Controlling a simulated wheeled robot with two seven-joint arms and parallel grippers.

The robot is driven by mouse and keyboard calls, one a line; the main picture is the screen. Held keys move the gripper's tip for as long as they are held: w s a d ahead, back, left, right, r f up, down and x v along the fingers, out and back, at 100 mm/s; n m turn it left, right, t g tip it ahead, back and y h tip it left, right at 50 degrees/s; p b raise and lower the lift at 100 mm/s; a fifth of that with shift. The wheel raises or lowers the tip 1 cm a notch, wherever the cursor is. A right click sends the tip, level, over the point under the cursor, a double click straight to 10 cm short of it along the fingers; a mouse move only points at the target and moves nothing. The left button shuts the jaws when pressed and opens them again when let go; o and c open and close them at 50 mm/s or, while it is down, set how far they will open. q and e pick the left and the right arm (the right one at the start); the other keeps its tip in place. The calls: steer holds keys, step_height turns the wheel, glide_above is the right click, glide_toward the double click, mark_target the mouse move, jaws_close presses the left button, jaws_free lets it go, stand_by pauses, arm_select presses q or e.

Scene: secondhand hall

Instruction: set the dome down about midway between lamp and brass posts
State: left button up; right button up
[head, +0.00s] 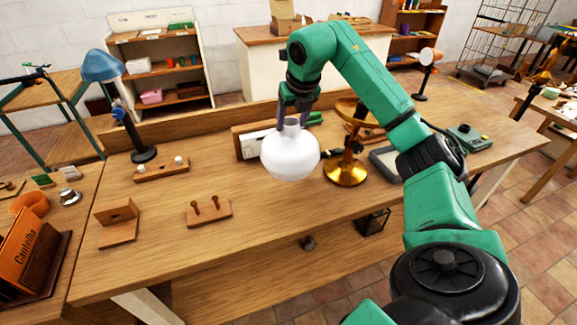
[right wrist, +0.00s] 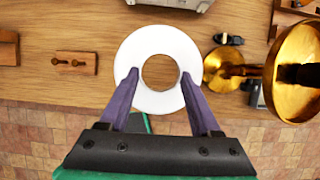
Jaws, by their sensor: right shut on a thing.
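The white dome (head: 290,152), round with a narrow open neck, is in my right gripper (head: 293,118), whose fingers grip its neck from above. It is upright and seems to hang above the table; a gap below is hard to judge. In the right wrist view the dome (right wrist: 160,39) is a white ring, with a fingertip of the right gripper (right wrist: 160,76) on each side of its opening. The brass lamp (head: 345,172) stands right of the dome, also in the wrist view (right wrist: 296,72). Two brass posts on a wooden block (head: 209,214) are left of it, also in the wrist view (right wrist: 76,65). My left gripper is out of view.
The wooden table (head: 270,220) is bare in front of the dome. A blue desk lamp (head: 103,68), a block with white knobs (head: 160,170) and a wooden bracket (head: 117,222) stand left. A white-fronted device (head: 248,142) lies behind the dome. A grey-green box (head: 469,138) is far right.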

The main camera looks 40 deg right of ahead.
mark_target(295, 136)
steer(key=f, duration=0.5)
steer(key=shift+s+f, duration=0.25)
steer(key=shift+f, duration=0.1)
step_height(295, 136, down, 7)
steer(key=p, duration=0.1)
steer(key=shift+w, duration=0.3)
steer(key=o, duration=0.7)
steer(key=shift+f, duration=0.1)
steer(key=shift+c, duration=0.2)
steer(key=o, duration=0.4)
steer(key=shift+w, duration=0.1)
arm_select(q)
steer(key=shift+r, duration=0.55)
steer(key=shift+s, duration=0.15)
